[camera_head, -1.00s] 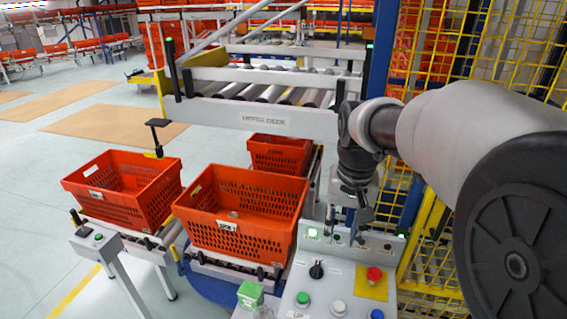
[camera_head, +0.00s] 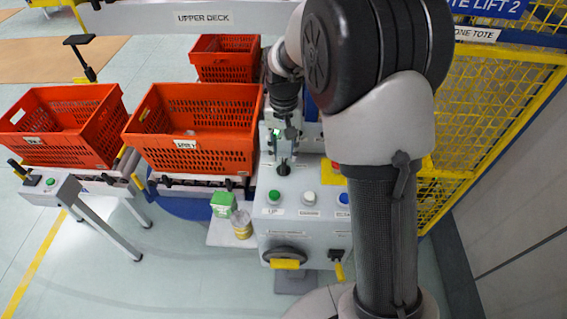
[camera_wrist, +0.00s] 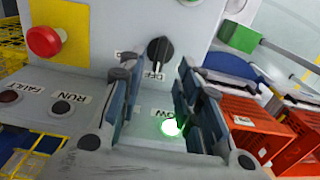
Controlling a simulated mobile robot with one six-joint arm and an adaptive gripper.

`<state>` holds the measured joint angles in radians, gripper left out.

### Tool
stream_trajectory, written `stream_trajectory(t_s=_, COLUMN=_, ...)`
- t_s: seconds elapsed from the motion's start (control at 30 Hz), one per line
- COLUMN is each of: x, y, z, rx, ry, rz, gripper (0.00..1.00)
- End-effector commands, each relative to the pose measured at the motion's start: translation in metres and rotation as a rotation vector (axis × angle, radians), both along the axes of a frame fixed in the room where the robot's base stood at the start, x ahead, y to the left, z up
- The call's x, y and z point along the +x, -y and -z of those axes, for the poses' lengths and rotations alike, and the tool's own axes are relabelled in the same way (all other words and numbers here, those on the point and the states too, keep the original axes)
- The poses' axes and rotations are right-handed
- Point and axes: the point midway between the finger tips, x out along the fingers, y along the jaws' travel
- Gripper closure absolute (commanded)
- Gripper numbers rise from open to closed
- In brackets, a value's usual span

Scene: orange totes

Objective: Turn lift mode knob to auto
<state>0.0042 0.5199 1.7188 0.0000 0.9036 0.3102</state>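A red emergency button (camera_wrist: 44,41) on a yellow plate is beside the knob. Green (camera_head: 274,196), white (camera_head: 309,198) and blue buttons line the panel. A yellow-handled switch (camera_head: 286,264) is on its front. Orange totes (camera_head: 195,130) stand left; yellow mesh fencing (camera_head: 480,110) is right.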

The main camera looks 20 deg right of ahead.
Motion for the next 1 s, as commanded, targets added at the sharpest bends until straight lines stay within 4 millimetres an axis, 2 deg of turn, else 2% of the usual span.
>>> stream_trajectory(t_s=0.03, x=-0.001, y=0.000, z=0.013, rx=0.000, ry=-0.004, rz=0.000, gripper=0.68)
stream_trajectory(t_s=0.1, x=0.000, y=0.000, z=0.026, rx=0.000, ry=-0.002, rz=0.000, gripper=0.68)
stream_trajectory(t_s=0.33, x=0.000, y=0.000, z=0.052, rx=0.000, ry=0.000, rz=0.000, gripper=0.68)
stream_trajectory(t_s=0.7, x=0.000, y=0.000, z=0.057, rx=0.000, ry=0.000, rz=0.000, gripper=0.68)
stream_trajectory(t_s=1.0, x=0.000, y=0.000, z=0.057, rx=0.000, ry=0.001, rz=0.000, gripper=0.88)
